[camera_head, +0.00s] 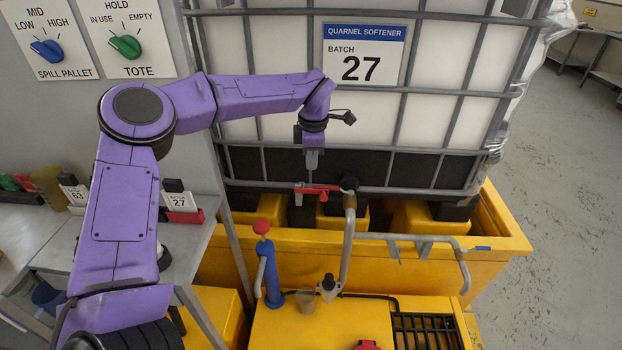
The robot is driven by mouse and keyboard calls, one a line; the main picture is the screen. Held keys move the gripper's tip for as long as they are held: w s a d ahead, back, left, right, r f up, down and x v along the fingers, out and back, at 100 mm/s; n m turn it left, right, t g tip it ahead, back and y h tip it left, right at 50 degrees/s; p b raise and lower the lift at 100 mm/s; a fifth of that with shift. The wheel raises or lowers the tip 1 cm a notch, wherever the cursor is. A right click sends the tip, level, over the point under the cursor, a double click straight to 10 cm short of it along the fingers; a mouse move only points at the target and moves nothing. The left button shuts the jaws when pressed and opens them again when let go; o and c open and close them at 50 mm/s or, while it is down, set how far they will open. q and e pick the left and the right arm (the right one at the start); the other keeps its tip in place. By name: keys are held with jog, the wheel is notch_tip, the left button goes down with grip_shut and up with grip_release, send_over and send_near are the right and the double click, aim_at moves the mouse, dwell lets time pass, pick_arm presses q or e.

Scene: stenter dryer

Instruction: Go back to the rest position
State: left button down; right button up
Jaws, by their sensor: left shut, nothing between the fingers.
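My left arm comes in from the left in the head view and reaches across to the front of the caged tote (290,50). My left gripper (312,170) points down, shut and empty, just above a red valve handle (318,189) low on the tote's front. Whether its fingertips touch the handle I cannot tell. My right gripper is not in view.
A yellow spill pallet (480,250) holds the tote. A bent grey pipe (348,240), a railing (400,238) and a blue pump with a red knob (262,227) stand in front. A bench (80,245) with tags is left. Open floor (565,180) lies right.

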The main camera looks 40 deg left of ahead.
pick_arm(q)
jog(key=s+d+f+m+t+y+b, duration=0.1)
jog(key=s+d+f+m+t+y, duration=0.2)
jog(key=f, duration=0.6)
jog(key=s+d+f+m+t+b, duration=0.1)
jog(key=s+f+m, duration=0.3)
jog(key=f, duration=0.4)
jog(key=s+d+f+m+t+y+b, duration=0.1)
jog(key=s+d+f+m+t+y, duration=0.2)
jog(key=f, duration=0.6)
jog(key=s+f+m+g+h+b, duration=0.1)
jog(key=s+f+m, duration=0.3)
jog(key=s, duration=0.9)
jog(key=s+f+m+g+h+b, duration=0.1)
jog(key=s+f+m+g+h, duration=0.1)
jog(key=s+f, duration=0.6)
jog(key=s+m+g, duration=0.1)
jog(key=s+m, duration=0.1)
jog(key=s, duration=0.4)
jog(key=shift+d+f+m+g+h, duration=0.25)
jog(key=shift+f+m+g+h, duration=0.05)
jog(key=shift+f+m+g, duration=0.1)
